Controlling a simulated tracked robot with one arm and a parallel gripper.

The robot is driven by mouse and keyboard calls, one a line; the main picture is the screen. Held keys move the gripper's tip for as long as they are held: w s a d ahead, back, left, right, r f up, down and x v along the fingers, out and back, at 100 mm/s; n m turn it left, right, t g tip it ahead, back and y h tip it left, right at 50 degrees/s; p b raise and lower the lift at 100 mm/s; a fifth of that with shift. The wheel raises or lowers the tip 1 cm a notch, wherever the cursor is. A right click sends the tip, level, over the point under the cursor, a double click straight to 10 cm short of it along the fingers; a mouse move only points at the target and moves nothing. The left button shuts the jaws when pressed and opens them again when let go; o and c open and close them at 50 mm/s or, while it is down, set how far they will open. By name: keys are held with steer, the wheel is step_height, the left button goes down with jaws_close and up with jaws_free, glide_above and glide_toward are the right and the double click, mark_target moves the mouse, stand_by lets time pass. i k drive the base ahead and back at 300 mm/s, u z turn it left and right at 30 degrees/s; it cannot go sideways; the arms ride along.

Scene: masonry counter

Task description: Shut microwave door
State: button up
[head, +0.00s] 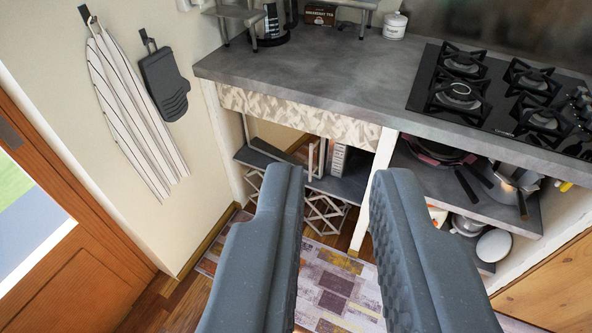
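No microwave and no microwave door can be made out in the head view. My gripper (338,185) is in the lower middle, its two grey fingers spread wide apart with nothing between them. Beyond the fingers are the open shelves under the counter and the patterned rug. The fingers hide part of the lower shelves and floor.
A grey counter (300,72) with a black gas hob (505,100) runs across the back. Pans (437,152) sit on the shelf below. A striped towel (135,115) and oven mitt (163,84) hang at left. A wooden door (75,270) stands lower left. A rug (335,285) covers the floor.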

mark_target(282, 143)
steer(key=z, duration=2.45)
steer(key=k, duration=0.75)
steer(key=u, duration=1.8)
steer(key=i, duration=1.1)
